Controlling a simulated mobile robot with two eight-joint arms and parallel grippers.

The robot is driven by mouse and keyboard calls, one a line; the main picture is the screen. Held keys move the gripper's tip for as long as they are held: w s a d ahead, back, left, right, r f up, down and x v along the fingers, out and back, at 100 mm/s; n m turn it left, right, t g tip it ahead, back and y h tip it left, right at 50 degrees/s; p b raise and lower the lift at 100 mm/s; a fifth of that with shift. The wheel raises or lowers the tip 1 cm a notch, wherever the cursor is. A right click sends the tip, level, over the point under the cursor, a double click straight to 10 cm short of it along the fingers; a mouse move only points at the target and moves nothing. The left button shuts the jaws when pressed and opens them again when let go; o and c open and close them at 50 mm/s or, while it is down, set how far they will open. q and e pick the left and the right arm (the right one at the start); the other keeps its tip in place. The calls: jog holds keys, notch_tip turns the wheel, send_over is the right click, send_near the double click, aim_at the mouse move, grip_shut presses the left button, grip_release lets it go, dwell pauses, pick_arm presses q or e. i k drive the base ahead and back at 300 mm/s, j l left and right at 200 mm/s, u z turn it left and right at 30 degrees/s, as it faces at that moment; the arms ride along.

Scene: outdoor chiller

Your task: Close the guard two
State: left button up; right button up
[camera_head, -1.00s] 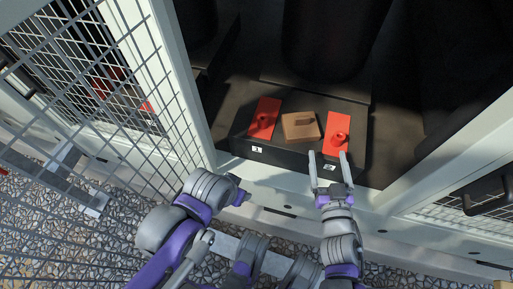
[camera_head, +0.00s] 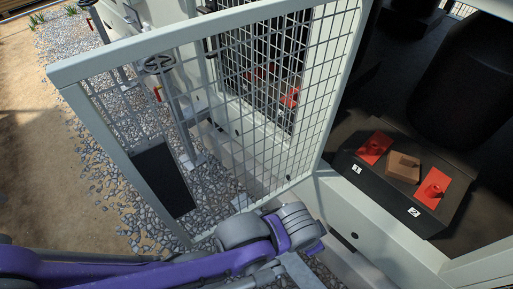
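A black box (camera_head: 376,192) in the open bay carries two red pieces. One red piece (camera_head: 374,149) stands by the label 1. The other red piece (camera_head: 432,188), by the label 2, has a raised knob. A brown block (camera_head: 403,167) sits between them. A large mesh door (camera_head: 225,110) in a pale frame stands open left of the bay. I cannot tell which part is named guard two. My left arm crosses the bottom left in front of the door's lower corner. No fingers of my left gripper show. My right gripper is out of view.
A dark panel (camera_head: 164,180) fills part of the door's lower left. Gravel (camera_head: 75,75) and bare ground (camera_head: 45,160) lie to the left. A pale sill (camera_head: 365,215) runs along the bay's front. Large dark cylinders stand inside the bay at the upper right.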

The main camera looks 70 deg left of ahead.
aim_at(150, 166)
jog(key=k+j+z, duration=0.25)
jog(key=k, duration=0.2)
jog(key=k+j+z, duration=0.2)
jog(key=k, duration=0.3)
jog(key=l, duration=0.1)
